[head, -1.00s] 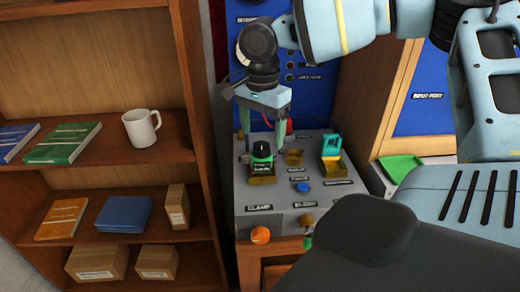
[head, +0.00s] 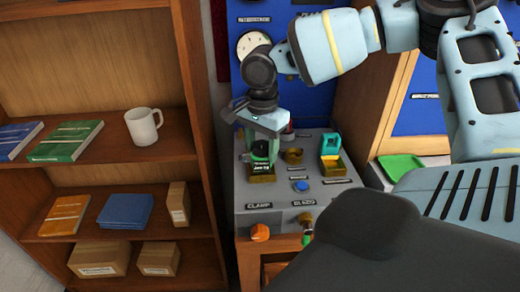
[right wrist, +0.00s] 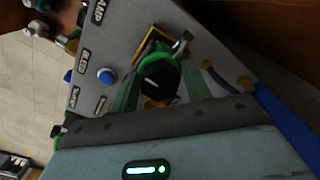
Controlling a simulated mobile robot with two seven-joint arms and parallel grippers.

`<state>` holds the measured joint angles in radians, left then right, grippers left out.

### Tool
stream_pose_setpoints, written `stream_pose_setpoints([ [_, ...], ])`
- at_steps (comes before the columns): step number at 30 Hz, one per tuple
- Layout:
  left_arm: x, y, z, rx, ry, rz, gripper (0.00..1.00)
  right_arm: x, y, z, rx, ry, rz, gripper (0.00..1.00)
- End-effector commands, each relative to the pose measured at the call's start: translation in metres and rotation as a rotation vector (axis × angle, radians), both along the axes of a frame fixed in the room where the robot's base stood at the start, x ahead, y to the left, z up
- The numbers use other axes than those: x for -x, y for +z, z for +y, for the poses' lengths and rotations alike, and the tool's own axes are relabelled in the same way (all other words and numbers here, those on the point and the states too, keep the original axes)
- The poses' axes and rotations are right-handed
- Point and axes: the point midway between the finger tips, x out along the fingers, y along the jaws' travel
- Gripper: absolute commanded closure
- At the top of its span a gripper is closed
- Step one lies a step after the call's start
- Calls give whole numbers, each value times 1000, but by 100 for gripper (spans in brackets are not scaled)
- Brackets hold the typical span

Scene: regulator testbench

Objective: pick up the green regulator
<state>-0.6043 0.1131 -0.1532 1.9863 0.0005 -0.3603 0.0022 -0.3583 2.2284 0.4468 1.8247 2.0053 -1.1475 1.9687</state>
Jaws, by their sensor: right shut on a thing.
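The green regulator (head: 262,166), with a dark knob and a green body, sits at a brass-coloured holder (head: 261,177) on the left of the grey bench. My right gripper (head: 262,148) reaches down over it, its green fingers on either side. In the right wrist view the regulator (right wrist: 160,82) shows its black round top between the two fingers, and the gripper (right wrist: 159,88) is shut on it. The regulator looks still at its holder; I cannot tell whether it is lifted at all. My left gripper is not in view.
On the bench, an empty-looking brass holder (head: 293,155) and a teal part in a yellowish holder (head: 333,166) stand to the right. A blue button (head: 301,186) is in front. A wooden shelf (head: 110,160) stands left; a green tray (head: 402,167) lies right.

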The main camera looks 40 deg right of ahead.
Motion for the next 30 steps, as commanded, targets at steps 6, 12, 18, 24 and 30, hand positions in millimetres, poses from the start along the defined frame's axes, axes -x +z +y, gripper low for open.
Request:
stream_pose_setpoints([
  [6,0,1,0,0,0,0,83,-1,1,0,0,0,-3,93],
  [12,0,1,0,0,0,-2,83,-1,3,0,0,0,-4,93],
  [18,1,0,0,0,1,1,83,-2,23,0,-1,-1,-7,93],
  [24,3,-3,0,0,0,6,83,-2,60,0,-1,0,-7,93],
  [30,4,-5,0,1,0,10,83,-1,89,0,0,0,-5,93],
])
